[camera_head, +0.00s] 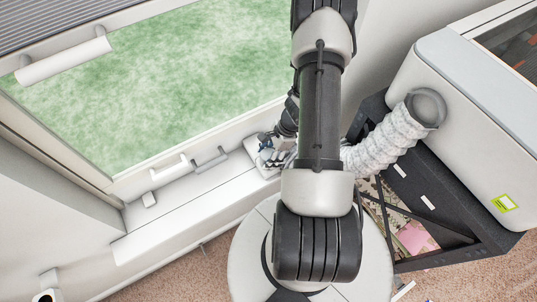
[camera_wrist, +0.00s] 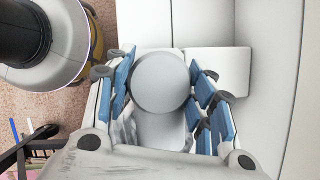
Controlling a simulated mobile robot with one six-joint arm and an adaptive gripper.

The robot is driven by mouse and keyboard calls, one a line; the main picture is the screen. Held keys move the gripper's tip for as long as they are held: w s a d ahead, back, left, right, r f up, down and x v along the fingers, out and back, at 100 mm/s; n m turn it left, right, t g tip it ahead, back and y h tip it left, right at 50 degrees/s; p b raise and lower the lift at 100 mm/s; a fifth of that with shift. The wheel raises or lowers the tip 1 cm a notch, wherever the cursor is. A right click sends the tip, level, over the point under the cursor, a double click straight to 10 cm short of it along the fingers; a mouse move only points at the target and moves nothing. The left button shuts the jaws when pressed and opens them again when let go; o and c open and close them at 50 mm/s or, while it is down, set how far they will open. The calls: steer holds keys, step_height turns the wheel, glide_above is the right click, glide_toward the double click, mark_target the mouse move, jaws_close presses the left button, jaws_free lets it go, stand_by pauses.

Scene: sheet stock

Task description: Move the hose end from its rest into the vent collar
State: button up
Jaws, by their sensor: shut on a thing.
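A white corrugated hose (camera_head: 385,145) runs from a grey round fitting on a white machine, then passes behind my arm toward the window sill. In the wrist view, a smooth grey round piece (camera_wrist: 160,82), apparently the hose end, sits between the blue finger pads. My gripper (camera_wrist: 161,100) is shut on it; it also shows in the head view (camera_head: 270,153), low over the sill beside the window. A pale square plate (camera_wrist: 222,70) lies just behind the round piece. I cannot tell whether it belongs to the rest or the vent collar. No collar opening is clearly visible.
Speckled carpet (camera_head: 185,275) shows below.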

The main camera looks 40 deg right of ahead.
steer(key=shift+f, duration=0.15)
steer(key=o, duration=1.3)
steer(key=o, duration=0.5)
steer(key=shift+c, duration=0.2)
steer(key=shift+p+v, duration=3)
steer(key=shift+v, duration=0.6)
steer(key=shift+s+f, duration=0.1)
